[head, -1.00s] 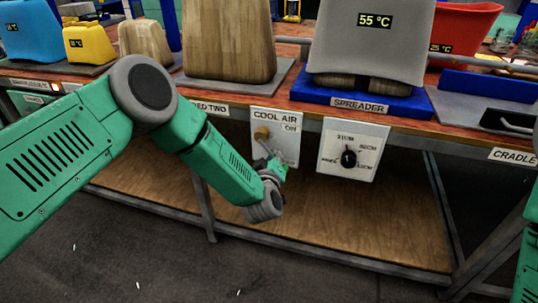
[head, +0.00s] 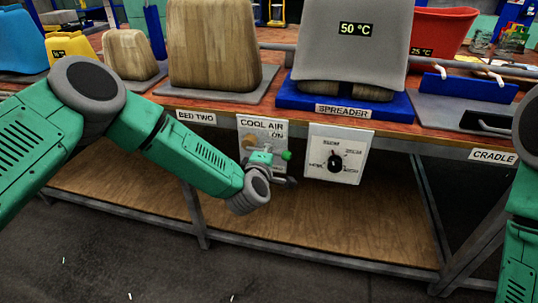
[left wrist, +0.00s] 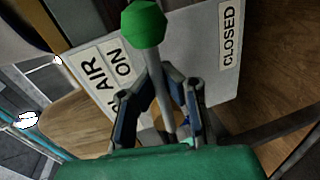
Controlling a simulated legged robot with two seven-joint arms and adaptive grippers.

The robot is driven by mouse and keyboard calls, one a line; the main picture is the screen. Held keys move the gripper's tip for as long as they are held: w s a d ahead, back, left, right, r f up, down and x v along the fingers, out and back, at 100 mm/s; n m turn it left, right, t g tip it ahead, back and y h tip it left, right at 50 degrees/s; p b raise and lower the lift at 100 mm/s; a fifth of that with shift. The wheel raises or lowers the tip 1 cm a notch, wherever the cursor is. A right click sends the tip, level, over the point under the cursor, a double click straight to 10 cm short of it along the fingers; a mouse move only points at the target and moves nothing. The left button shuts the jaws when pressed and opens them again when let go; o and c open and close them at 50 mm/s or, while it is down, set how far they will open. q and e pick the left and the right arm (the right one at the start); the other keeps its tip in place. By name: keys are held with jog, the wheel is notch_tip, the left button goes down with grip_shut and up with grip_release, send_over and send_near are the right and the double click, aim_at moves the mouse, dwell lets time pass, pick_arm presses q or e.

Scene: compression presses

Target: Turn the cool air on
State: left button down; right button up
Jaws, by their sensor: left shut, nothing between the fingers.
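The COOL AIR panel (head: 262,132) hangs below the table's front edge, with a brass-coloured fitting (head: 248,143) on it. A lever with a green ball end (head: 287,155) shows just right of my left gripper (head: 276,160), which covers the panel's lower part. In the left wrist view, the green ball (left wrist: 143,25) and its grey stem lie in line with my left gripper (left wrist: 162,78), whose fingers are shut with nothing gripped. I cannot tell whether they touch the stem. The panel's ON label (left wrist: 122,62) and CLOSED label (left wrist: 230,35) show there. My right gripper is out of view.
A dial panel (head: 338,155) hangs close to the right. Above stands the SPREADER press (head: 350,45), its display reading 50 °C. A wooden lower shelf (head: 320,225) and metal table legs are below. My right arm shows at the right edge.

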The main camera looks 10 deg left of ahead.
pick_arm(q)
jog(key=shift+s+d+f, duration=0.1)
jog(key=shift+s+f, duration=0.1)
jog(key=shift+s, duration=0.05)
jog(key=shift+n, duration=0.3)
jog(key=c, duration=1.6)
grip_release()
jog(key=shift+s+r, duration=0.1)
jog(key=shift+r, duration=0.2)
jog(key=s+r, duration=0.2)
jog(key=s, duration=0.9)
jog(key=shift+s+a, duration=0.25)
jog(key=shift+a, duration=0.15)
jog(key=shift+r, duration=0.1)
